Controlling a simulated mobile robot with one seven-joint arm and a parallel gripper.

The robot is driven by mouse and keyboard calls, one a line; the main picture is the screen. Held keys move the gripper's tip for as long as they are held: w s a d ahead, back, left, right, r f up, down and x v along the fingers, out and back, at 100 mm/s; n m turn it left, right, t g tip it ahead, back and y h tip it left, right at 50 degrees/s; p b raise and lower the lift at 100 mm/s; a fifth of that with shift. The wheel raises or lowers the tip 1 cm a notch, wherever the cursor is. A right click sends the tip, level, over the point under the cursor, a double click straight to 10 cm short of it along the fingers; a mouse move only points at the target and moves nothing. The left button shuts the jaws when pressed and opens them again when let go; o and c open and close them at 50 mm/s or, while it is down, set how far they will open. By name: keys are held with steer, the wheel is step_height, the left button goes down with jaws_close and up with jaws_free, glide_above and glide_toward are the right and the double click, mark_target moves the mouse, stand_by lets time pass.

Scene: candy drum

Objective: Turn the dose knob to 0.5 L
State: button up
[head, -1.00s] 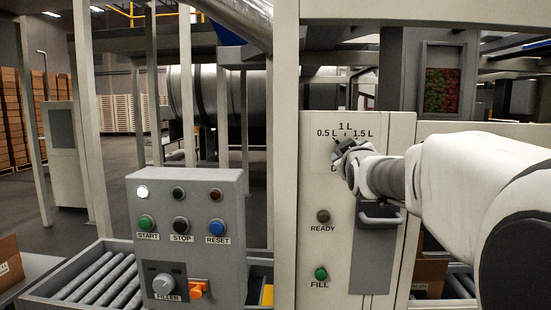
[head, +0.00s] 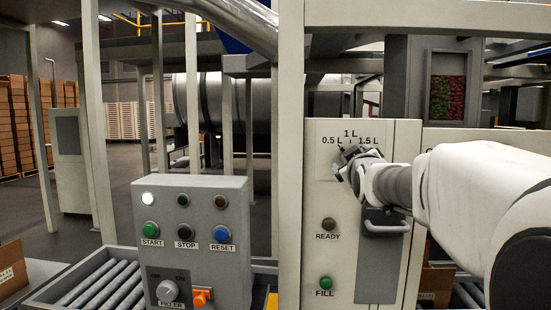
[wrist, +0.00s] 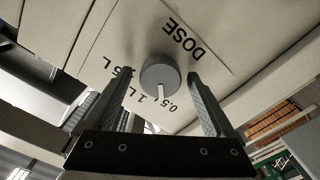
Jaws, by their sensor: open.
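The grey round dose knob (wrist: 160,76) sits on a light panel with the word DOSE and the marks 0.5 L, 1 L and 1.5 L. Its white pointer line faces down in the wrist view, toward the 0.5 L and 1 L side; I cannot tell exactly which mark it meets. My gripper (wrist: 159,80) is open, with one finger on each side of the knob and visible gaps between. In the head view my gripper (head: 350,160) covers the knob, just below the printed scale (head: 350,138).
Below the knob are the READY lamp (head: 329,225), the green FILL button (head: 326,283) and a door handle (head: 384,224). A grey control box (head: 192,235) with START, STOP and RESET buttons stands to the left, by a roller conveyor (head: 100,287).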

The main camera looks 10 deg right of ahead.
steer(key=b+v, duration=0.2)
steer(key=v, duration=1.5)
steer(key=shift+s, duration=0.25)
steer(key=shift+r, duration=0.1)
steer(key=shift+a, duration=0.1)
steer(key=s+a+f+m+g+y, duration=0.1)
steer(key=s+a+f+g, duration=0.3)
steer(key=f, duration=0.4)
steer(key=s+a+f+m+g+y, duration=0.1)
steer(key=s+a+f+g+y, duration=0.1)
steer(key=s+f, duration=0.5)
steer(key=s+a+f+m+g+y, duration=0.1)
steer(key=s+a+f+g, duration=0.4)
steer(key=f, duration=0.6)
steer(key=shift+s+a+m+g+y+p, duration=0.3)
steer(key=shift+s+m+g+y+p, duration=0.1)
steer(key=shift+y, duration=0.1)
steer(key=shift+f, duration=0.1)
